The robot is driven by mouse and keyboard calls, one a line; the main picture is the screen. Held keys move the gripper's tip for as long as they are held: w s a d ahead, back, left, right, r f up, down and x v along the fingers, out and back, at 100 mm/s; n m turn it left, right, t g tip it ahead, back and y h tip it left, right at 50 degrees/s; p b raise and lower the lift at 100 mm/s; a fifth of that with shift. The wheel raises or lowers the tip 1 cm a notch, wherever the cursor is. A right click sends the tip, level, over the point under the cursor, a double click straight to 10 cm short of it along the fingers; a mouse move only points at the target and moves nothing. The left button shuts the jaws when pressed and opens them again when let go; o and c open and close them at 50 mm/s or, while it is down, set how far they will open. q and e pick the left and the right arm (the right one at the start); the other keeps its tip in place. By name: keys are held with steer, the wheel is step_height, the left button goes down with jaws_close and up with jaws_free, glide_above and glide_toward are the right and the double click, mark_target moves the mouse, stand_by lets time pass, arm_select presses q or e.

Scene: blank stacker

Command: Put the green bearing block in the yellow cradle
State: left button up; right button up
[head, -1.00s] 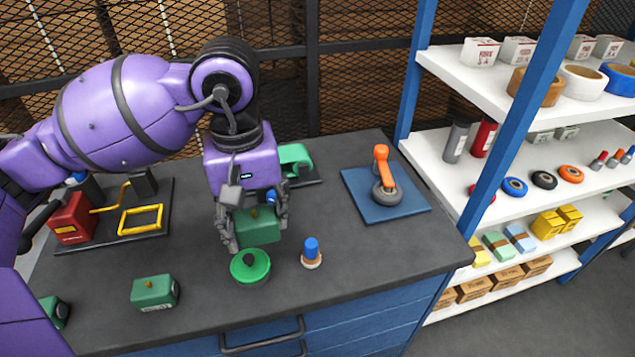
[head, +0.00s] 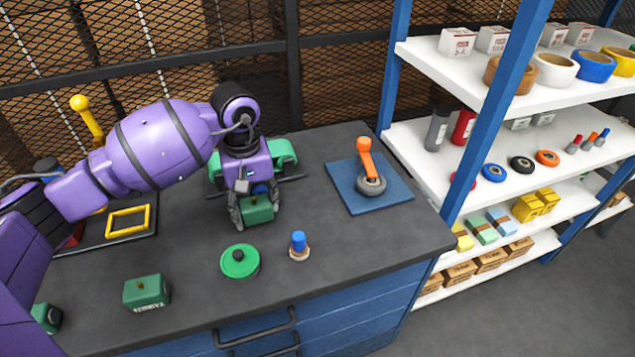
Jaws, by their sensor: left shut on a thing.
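My left gripper (head: 252,216) is shut on a green bearing block (head: 259,211), with one finger on each side of it. The block is over the dark worktop, in front of a green device on a dark base; I cannot tell if it touches the worktop. The yellow cradle (head: 149,219) is a rectangular frame on a dark base plate at the left, apart from the gripper. A second green block (head: 147,292) sits at the front left of the worktop, and a third (head: 46,317) is partly hidden at the left edge. My right gripper is not in view.
A green round lidded thing (head: 240,261) and a blue-topped peg (head: 299,246) stand in front of the gripper. A green device (head: 283,155) is behind it. An orange-handled tool (head: 368,165) is on a blue mat (head: 390,197). White shelves stand at the right.

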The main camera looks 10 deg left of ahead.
arm_select(q)
steer(key=shift+f, duration=0.65)
steer(key=o, duration=1.3)
steer(key=shift+f, duration=0.25)
steer(key=o, duration=0.5)
steer(key=shift+r, duration=0.1)
steer(key=shift+c, duration=0.2)
